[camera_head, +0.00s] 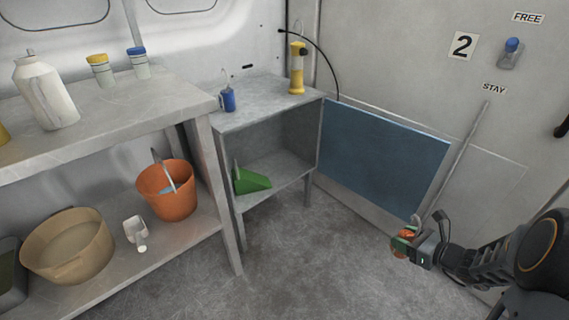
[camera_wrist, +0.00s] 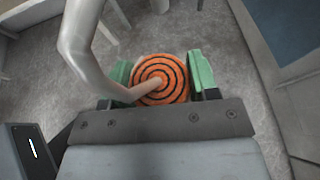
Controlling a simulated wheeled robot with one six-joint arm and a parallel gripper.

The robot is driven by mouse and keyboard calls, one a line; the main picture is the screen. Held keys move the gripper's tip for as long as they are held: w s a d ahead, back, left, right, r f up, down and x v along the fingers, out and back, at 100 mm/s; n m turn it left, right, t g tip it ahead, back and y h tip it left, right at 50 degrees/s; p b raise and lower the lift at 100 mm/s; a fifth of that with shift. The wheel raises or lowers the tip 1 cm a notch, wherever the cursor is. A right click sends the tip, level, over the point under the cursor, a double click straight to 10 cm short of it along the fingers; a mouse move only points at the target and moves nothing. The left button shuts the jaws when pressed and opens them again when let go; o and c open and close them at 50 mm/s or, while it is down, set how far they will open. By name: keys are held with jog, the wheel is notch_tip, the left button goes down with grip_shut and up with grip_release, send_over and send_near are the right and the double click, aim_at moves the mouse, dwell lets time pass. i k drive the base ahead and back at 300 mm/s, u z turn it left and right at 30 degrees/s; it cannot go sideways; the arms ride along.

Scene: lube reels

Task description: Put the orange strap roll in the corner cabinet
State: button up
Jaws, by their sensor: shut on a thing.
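The orange strap roll (camera_wrist: 178,72) is a coil of orange and black rings with a grey metal hook or handle over it in the wrist view. My gripper (camera_wrist: 161,80) has its green fingers on both sides of the roll and is shut on it. In the head view my gripper (camera_head: 405,243) is at the lower right, above the floor, with the roll (camera_head: 400,245) partly hidden. The corner cabinet (camera_head: 267,112) stands in the back corner, open-fronted, with one inner shelf. My gripper is apart from it, to its right and nearer.
A green dustpan (camera_head: 250,181) lies on the cabinet's inner shelf at left. A blue can (camera_head: 228,99) and a yellow cylinder (camera_head: 297,68) stand on its top. A workbench (camera_head: 110,112) with an orange bucket (camera_head: 168,189) is at left. A blue panel (camera_head: 385,155) is on the right wall. The middle floor is clear.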

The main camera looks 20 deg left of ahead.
aim_at(283, 170)
jog(key=u, duration=0.2)
jog(key=i, duration=1.25)
jog(key=u, duration=1)
jog(key=i, duration=0.7)
jog(key=u, duration=0.6)
